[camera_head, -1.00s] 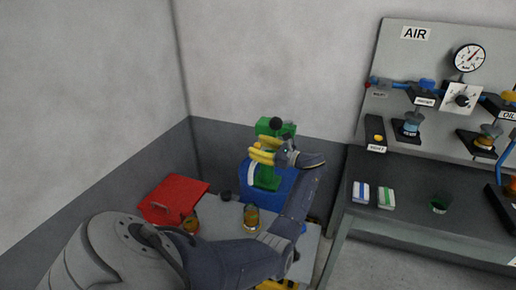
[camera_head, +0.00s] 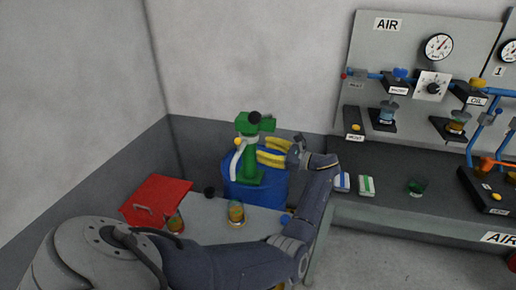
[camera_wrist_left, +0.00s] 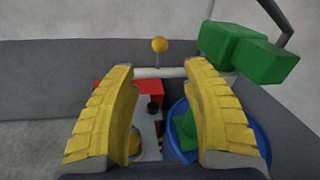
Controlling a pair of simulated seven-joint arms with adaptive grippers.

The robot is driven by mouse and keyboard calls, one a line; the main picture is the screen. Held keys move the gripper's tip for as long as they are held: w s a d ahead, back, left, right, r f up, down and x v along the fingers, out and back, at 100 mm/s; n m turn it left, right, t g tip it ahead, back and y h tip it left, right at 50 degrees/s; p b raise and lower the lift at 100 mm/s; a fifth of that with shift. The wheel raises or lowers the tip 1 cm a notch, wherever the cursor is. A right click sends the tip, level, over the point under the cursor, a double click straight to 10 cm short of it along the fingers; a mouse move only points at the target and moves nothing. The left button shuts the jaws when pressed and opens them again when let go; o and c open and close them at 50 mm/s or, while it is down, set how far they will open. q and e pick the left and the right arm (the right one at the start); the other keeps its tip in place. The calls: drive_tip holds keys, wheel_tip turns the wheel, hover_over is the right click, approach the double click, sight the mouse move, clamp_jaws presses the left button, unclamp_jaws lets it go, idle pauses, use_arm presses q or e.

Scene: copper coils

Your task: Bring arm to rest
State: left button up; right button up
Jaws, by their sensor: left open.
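My left gripper (camera_head: 272,153) has yellow fingers and shows at the middle of the head view, just right of the green hand-lever device (camera_head: 250,176). Its fingers are apart with nothing between them; the left wrist view also shows the spread yellow fingers (camera_wrist_left: 160,110). The green device stands on a blue drum (camera_head: 268,190), with a white handle and a yellow ball on its left side. In the wrist view its green head (camera_wrist_left: 245,50) is at the upper right and the yellow ball (camera_wrist_left: 159,45) at top middle. My right gripper is not in view.
A red toolbox (camera_head: 155,197) and a small amber jar (camera_head: 236,213) are on the grey table (camera_head: 208,228).

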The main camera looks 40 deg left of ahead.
use_arm(q)
drive_tip(key=shift+w+d, duration=0.1)
drive_tip(key=shift+d, duration=0.15)
idle(0.3)
